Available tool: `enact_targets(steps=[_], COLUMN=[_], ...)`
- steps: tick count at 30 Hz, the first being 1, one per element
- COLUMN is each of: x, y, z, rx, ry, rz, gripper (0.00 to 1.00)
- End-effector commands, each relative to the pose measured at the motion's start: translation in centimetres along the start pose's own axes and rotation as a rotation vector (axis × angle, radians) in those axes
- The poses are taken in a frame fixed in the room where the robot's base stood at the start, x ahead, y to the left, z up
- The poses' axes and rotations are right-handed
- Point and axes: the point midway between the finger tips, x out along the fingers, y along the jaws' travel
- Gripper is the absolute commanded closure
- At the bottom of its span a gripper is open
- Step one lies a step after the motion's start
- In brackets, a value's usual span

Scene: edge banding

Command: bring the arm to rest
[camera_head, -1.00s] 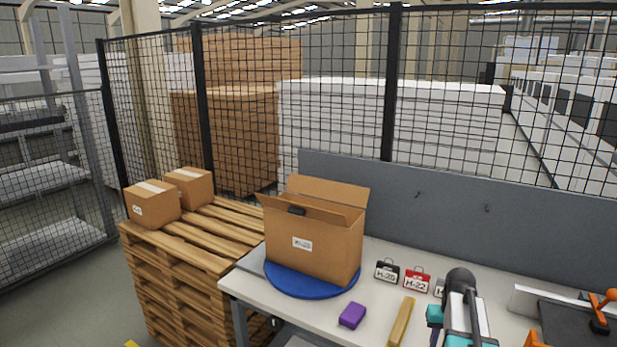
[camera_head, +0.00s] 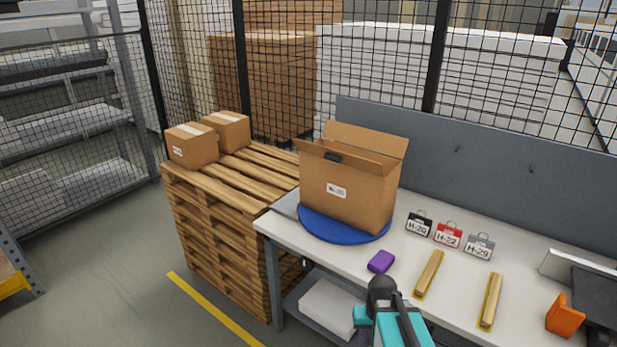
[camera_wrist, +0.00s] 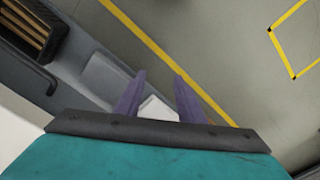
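My arm, with teal and dark grey parts, shows at the bottom of the head view, in front of the table edge. My gripper (camera_wrist: 160,92) shows in the wrist view as two purple fingers set apart, with nothing between them but the background of floor and a pale block below. The fingers point down past the table's front edge toward the floor. In the head view the fingertips are hidden or out of frame.
The table (camera_head: 330,258) carries an open carton (camera_head: 345,190) on a blue turntable (camera_head: 322,228), a purple block (camera_head: 381,262), several tags, yellow bars (camera_head: 429,274) and an orange piece (camera_head: 565,315). A pallet stack (camera_head: 215,235) stands left. Open floor (camera_head: 110,270) lies farther left.

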Motion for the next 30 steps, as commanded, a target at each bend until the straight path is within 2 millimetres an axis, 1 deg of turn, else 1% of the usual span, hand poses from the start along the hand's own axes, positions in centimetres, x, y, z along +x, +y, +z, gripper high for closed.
enact_targets(steps=[1, 5, 6, 14, 17, 18, 20, 24, 30], x=[0.3, 1.1, 2.1, 7.0, 9.3, 10.5, 12.2, 16.1, 21.4], y=[-0.8, -2.5, -2.4, -2.1, -2.1, -2.1, -2.0, -1.9, -1.8], z=[0.6, 1.5, 1.8, 4.8, 6.3, 7.1, 8.4, 11.5, 16.1], rx=[-0.011, -0.031, -0.029, -0.028, -0.029, -0.029, -0.029, -0.03, -0.032], ry=[-0.002, -0.001, -0.011, -0.08, -0.114, -0.131, -0.156, -0.218, -0.307], rz=[0.0, 0.0, 0.0, 0.001, 0.001, 0.002, 0.002, 0.003, 0.004], gripper=[0.65, 0.65, 0.65, 0.65, 0.65, 0.65, 0.65, 0.65, 0.65])
